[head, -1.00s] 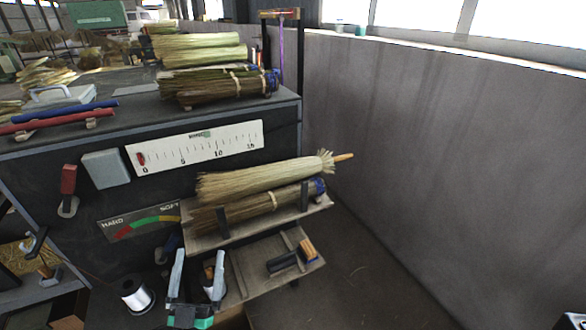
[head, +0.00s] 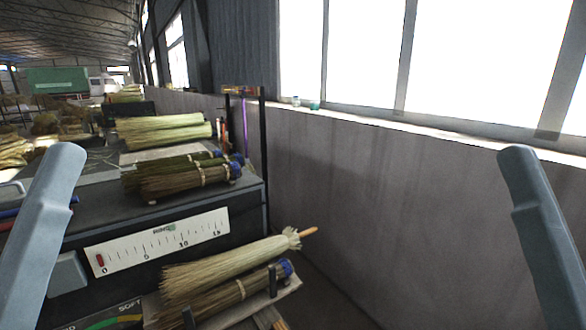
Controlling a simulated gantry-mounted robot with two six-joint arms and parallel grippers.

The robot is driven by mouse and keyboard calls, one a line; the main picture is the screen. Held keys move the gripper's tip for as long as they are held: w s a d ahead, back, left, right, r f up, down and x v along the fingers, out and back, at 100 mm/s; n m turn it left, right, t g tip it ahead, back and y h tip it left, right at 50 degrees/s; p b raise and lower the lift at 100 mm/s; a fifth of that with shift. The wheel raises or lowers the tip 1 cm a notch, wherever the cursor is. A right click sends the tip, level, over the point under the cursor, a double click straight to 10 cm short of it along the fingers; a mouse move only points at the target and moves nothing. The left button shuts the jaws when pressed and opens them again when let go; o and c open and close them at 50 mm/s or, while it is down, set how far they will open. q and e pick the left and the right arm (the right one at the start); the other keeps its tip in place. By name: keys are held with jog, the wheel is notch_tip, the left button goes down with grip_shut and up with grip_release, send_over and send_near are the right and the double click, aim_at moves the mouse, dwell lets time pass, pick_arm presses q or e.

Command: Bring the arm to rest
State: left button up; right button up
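A grey-blue finger-like part (head: 42,235) of my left arm rises at the left edge of the head view, its tip leaning inward. A matching part (head: 545,240) of my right arm rises at the right edge. They stand far apart, and neither is seen touching anything. No facing pair of fingertips shows on either side, so opening or closing cannot be judged. Whatever lies lower on both arms is cut off by the frame.
A pale broom bundle (head: 222,268) and a darker one (head: 235,292) lie on a shelf below a numbered scale (head: 158,243). More bundles (head: 180,180) lie on the dark bench. A grey wall (head: 400,210) stands at the right.

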notch_tip(320, 180, up, 36)
jog(key=p, duration=3.3)
